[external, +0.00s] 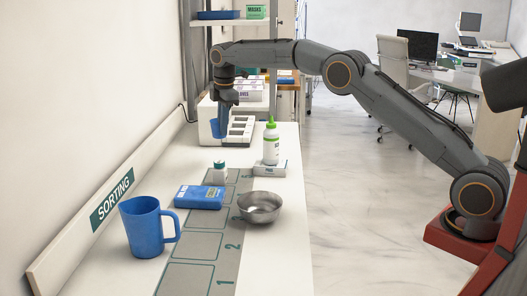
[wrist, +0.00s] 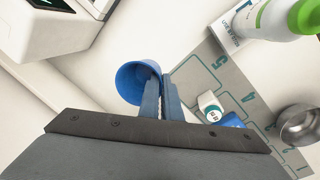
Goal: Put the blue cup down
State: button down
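The small blue cup (external: 217,129) hangs under my gripper (external: 226,104) at the far end of the bench in the external view. In the wrist view the cup (wrist: 132,82) shows its round opening to the left of the fingertips. My gripper (wrist: 161,82) is shut on the cup's wall at its right side, the two fingers close together with the wall between them. The cup appears to be above the white bench top (external: 272,205), in front of a white machine; the exact gap below it cannot be told.
A green-capped bottle (external: 271,145) stands near a white box (external: 269,168). A blue jug (external: 145,229) is nearest. The white machine (external: 208,124) stands behind the cup.

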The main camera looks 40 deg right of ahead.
aim_at(212, 128)
jog(key=shift+n, duration=0.6)
jog(key=a+b, duration=0.1)
jog(key=a, duration=0.1)
jog(key=a+b, duration=0.1)
jog(key=a, duration=0.1)
jog(key=shift+w+f, duration=0.1)
jog(key=shift+w, duration=0.3)
jog(key=shift+f+p, duration=0.55)
jog(key=shift+f, duration=4.25)
jog(key=shift+f, duration=0.2)
jog(key=c, duration=2)
grip_release()
jog(key=shift+r, duration=0.1)
jog(key=r, duration=0.4)
jog(key=s+r+b, duration=0.1)
jog(key=r, duration=0.3)
jog(key=s+r, duration=0.1)
jog(key=r, duration=0.3)
jog(key=shift+a, duration=0.2)
